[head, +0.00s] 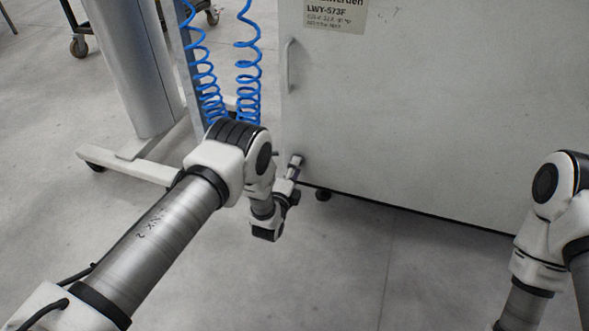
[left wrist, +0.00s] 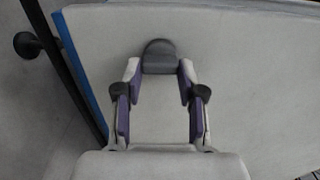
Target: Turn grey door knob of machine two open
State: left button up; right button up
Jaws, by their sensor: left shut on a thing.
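The machine (head: 420,110) is a large light-grey cabinet filling the upper right of the head view, with a label reading LWY-573F. The grey knob (left wrist: 158,54) shows dark and rounded in the left wrist view, on the pale machine face. My left gripper (head: 296,164) is at the lower left corner of the machine front. In the left wrist view its purple-padded fingers (left wrist: 159,72) are closed on both sides of the knob. In the head view the gripper hides the knob. My right arm shows at the right edge, but its gripper is out of view.
A vertical bar handle (head: 290,66) sits on the machine's front, above the left gripper. Blue coiled hoses (head: 247,65) hang left of the machine. A wheeled stand (head: 135,80) stands further left. The concrete floor (head: 370,270) in front is clear.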

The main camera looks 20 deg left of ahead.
pick_arm(q)
jog(key=o, duration=1.1)
jog(key=shift+o, duration=0.2)
jog(key=shift+s, duration=0.1)
jog(key=s, duration=1.2)
jog(key=shift+a, duration=0.2)
jog(key=shift+w, duration=0.1)
